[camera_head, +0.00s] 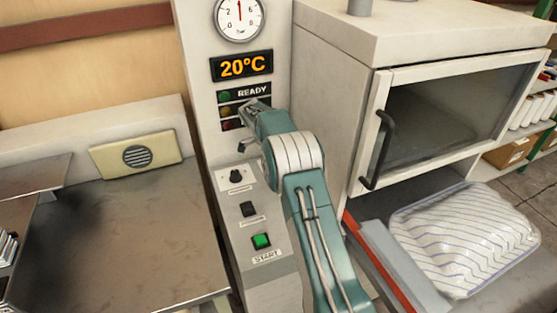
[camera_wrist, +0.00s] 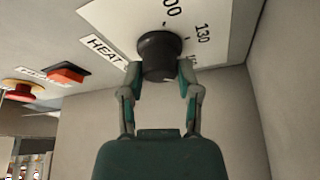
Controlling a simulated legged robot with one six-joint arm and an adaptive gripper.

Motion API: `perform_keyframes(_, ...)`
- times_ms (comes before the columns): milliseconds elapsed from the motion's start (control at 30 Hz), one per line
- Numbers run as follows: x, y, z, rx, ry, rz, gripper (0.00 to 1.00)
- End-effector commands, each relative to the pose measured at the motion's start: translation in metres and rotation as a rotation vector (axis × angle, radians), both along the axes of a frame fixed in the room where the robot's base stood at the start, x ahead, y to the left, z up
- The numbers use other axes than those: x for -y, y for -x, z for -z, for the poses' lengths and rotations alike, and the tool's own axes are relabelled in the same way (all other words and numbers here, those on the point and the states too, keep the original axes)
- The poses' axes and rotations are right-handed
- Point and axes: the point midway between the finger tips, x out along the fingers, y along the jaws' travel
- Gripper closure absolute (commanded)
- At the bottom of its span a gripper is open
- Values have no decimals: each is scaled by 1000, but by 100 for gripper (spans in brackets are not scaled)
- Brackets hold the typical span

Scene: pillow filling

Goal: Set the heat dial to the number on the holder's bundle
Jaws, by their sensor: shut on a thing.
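The heat dial (camera_wrist: 160,55) is a black round knob on a white scale plate, close up in the wrist view. The word HEAT is printed beside it. The number 130 shows on the scale, along with a cut-off number ending in 00. My gripper (camera_wrist: 160,74) is shut on the dial, one finger on each side. The dial's pointer setting is not readable. In the head view my arm covers part of the control column, and I cannot make out the gripped dial there. No holder or numbered bundle is clearly visible.
In the wrist view an orange switch (camera_wrist: 67,74) and a red button (camera_wrist: 22,88) lie left of the dial. The head view shows a 20°C display (camera_head: 242,66), a green START button (camera_head: 261,241), an oven door handle (camera_head: 379,150) and a striped pillow (camera_head: 463,240).

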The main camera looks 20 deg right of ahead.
Motion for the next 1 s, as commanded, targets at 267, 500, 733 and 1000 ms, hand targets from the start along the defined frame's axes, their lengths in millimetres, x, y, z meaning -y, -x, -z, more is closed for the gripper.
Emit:
perform_keyframes(267,-3,-1,4,0,-5,64,100)
perform_keyframes(500,-3,-1,4,1,-5,73,100)
perform_keyframes(733,-3,-1,3,2,-6,73,48)
perform_keyframes(1000,-1,0,1,2,-2,73,22)
